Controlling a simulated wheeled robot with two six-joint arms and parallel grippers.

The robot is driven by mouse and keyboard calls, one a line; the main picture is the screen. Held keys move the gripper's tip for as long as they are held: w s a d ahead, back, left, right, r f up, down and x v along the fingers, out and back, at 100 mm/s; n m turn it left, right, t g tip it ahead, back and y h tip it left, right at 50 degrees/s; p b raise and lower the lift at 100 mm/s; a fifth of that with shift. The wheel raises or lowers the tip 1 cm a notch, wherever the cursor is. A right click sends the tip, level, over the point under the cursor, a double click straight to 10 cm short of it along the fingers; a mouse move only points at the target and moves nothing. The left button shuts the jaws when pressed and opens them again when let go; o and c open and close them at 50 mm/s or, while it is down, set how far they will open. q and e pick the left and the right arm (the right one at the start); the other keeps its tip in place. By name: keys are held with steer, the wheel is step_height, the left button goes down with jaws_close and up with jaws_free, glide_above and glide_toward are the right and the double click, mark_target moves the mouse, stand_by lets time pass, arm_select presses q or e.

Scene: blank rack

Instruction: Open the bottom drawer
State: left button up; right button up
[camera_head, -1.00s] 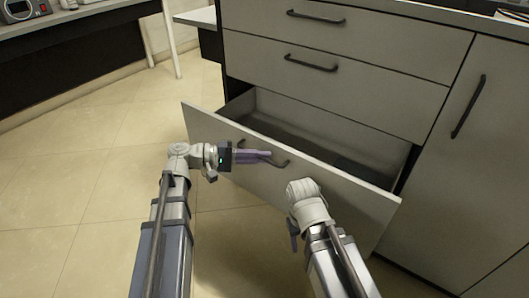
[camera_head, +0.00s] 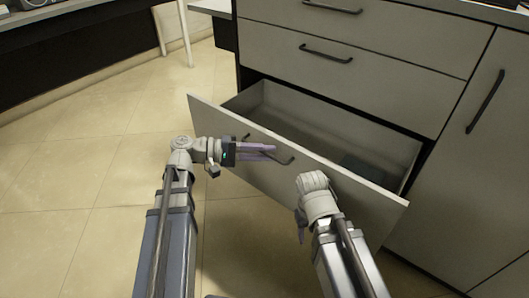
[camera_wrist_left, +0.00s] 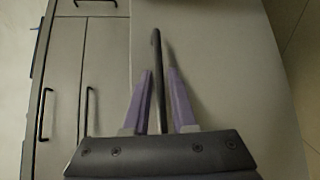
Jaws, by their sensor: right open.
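The bottom drawer (camera_head: 340,178) is pulled well out of the grey cabinet, and its inside shows behind the front panel. Its dark bar handle (camera_head: 285,160) is on the front panel. My left gripper (camera_head: 268,151) is at the handle, with its purple fingers apart. In the left wrist view the handle (camera_wrist_left: 157,70) runs between the two fingers (camera_wrist_left: 163,85), with a gap visible on each side. My right gripper (camera_head: 301,226) hangs low in front of the drawer's right part, away from the handle, and is mostly hidden by its own wrist.
Two closed drawers with dark handles (camera_head: 326,53) are above. A closed cupboard door (camera_head: 480,130) is to the right. A dark bench (camera_head: 80,60) with devices stands at the back left. The tiled floor (camera_head: 90,150) on the left is clear.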

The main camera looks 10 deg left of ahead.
arm_select(q)
steer(key=p+v, duration=0.1)
steer(key=v, duration=0.6)
steer(key=shift+a, duration=0.4)
steer(key=shift+s+d, duration=0.1)
steer(key=s+d+f+m+g+y+p, duration=0.45)
steer(key=s+d+f+m+y, duration=0.35)
steer(key=s+d+f+y, duration=0.65)
steer(key=w+a+r+y+p, duration=0.1)
steer(key=a+r+p, duration=0.1)
steer(key=r+p, duration=1.7)
steer(key=w+a+r+y+p, duration=0.1)
steer(key=w+a+r+p, duration=0.1)
steer(key=r+p, duration=1.7)
steer(key=shift+w+r+y+p, duration=0.25)
steer(key=shift+r+y+p, duration=0.15)
steer(key=shift+r, duration=0.2)
